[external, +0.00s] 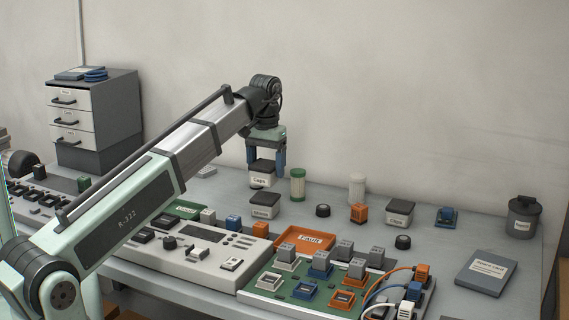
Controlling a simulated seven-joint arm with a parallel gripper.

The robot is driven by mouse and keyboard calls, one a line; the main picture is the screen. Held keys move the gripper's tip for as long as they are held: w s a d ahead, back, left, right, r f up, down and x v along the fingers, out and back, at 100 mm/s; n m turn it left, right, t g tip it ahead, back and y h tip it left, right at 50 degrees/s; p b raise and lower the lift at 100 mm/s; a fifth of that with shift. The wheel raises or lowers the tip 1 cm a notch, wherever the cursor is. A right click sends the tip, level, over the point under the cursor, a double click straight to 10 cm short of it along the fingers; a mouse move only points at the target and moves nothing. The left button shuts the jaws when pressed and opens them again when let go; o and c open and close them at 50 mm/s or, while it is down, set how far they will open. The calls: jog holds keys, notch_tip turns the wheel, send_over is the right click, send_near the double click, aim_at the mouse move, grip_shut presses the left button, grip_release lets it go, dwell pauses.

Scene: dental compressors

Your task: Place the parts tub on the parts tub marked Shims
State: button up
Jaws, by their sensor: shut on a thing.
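My gripper (266,162) points down and is shut on a small parts tub (262,176) with a dark lid and a white label that seems to read "Caps". The held tub is above the bench and roughly upright. Just below it stands another dark-lidded tub (265,206); its label is too small to read surely. A third similar tub (399,213) stands further right, its label also hard to read. I cannot tell for certain which tub is marked Shims. A clear gap between the held tub and the one below is hard to judge.
A green-capped cylinder (297,185) and a pale cylinder (357,189) stand right of the held tub. An orange Fault tray (305,241), a control panel (205,245) and a green board (300,287) lie in front. A grey canister (523,217) stands far right.

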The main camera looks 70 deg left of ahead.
aim_at(266, 179)
jog(key=shift+f, duration=1.9)
jog(key=shift+f, duration=0.1)
jog(key=o, duration=1.1)
jog(key=shift+o, duration=0.2)
notch_tip(266, 179, up, 12)
jog(key=shift+r, duration=0.1)
